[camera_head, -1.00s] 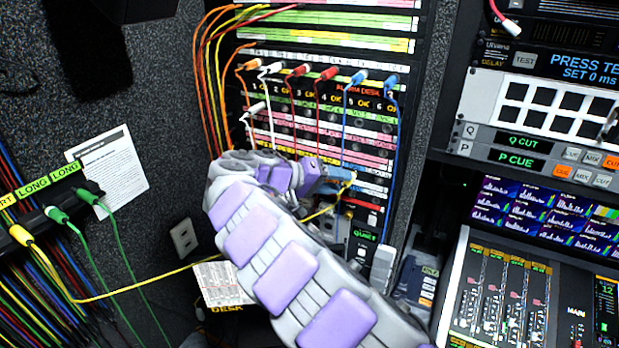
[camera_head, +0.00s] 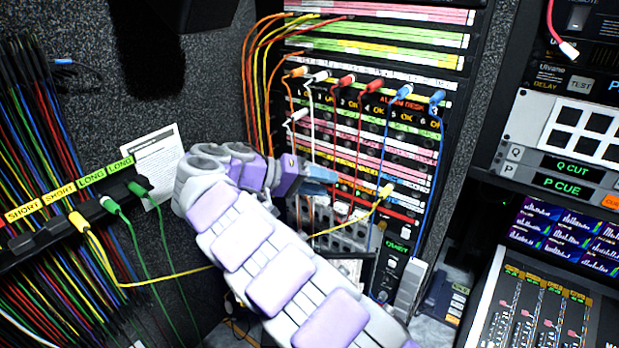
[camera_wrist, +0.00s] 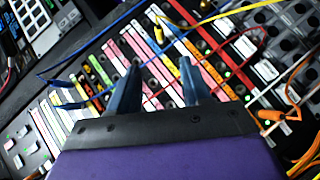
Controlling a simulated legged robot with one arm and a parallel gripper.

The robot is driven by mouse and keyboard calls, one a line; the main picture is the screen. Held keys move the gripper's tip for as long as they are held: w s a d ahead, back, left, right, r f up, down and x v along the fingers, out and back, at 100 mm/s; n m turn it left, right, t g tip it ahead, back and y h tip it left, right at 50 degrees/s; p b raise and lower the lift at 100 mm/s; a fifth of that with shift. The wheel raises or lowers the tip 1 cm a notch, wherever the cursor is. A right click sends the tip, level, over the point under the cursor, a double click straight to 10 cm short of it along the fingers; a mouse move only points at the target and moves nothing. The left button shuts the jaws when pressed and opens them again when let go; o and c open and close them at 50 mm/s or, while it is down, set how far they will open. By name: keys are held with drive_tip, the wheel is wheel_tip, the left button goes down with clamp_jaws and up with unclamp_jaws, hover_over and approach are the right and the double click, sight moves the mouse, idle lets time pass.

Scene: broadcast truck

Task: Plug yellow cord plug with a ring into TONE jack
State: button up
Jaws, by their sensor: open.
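A yellow plug (camera_head: 386,190) sits at the lower right of the patch panel (camera_head: 462,66), its yellow cord running down to the left behind my arm. In the wrist view, the yellow plug (camera_wrist: 158,34) is beyond my fingertips, near the top. I cannot make out a ring on it, or which label marks its jack. My gripper (camera_head: 325,181) is open and empty in front of the panel, to the left of the plug and apart from it. In the wrist view, its two dark fingers (camera_wrist: 156,80) are spread. The TONE label is too small to read.
Orange, white, red and blue plugs (camera_head: 347,84) fill an upper row, their cords hanging across the panel. At left, a cord rack (camera_head: 60,236) holds another yellow plug (camera_head: 78,222) and green plugs. A mixing console (camera_head: 520,310) stands at lower right.

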drive_tip(key=shift+p+v, duration=0.55)
drive_tip(key=shift+v, duration=0.7)
drive_tip(key=shift+d, duration=0.15)
drive_tip(key=s+d+f+g+y+b, duration=0.1)
drive_tip(key=s+d+g+b, duration=0.1)
drive_tip(key=s+d, duration=0.35)
drive_tip(key=s+d+g+y+b, duration=0.1)
drive_tip(key=s+d, duration=0.1)
drive_tip(key=d, duration=0.7)
drive_tip(key=s+d+f+g+y+b, duration=0.1)
drive_tip(key=s+d+f+y+b, duration=0.15)
drive_tip(key=s, duration=0.35)
drive_tip(key=s+d+f+g+y+b, duration=0.1)
drive_tip(key=s+d+f, duration=0.2)
drive_tip(key=s+d, duration=0.15)
drive_tip(key=s+a+f+y+b, duration=0.1)
drive_tip(key=s+a+f+y, duration=0.1)
drive_tip(key=s+f, duration=0.3)
drive_tip(key=s+a+f+n+y+b, duration=0.1)
drive_tip(key=s+f, duration=0.4)
drive_tip(key=s, duration=0.7)
drive_tip(key=s+a+f+y+b, duration=0.3)
drive_tip(key=s+f+y, duration=0.2)
drive_tip(key=s, duration=0.3)
drive_tip(key=shift+a+f, duration=0.35)
drive_tip(key=shift+f, duration=0.25)
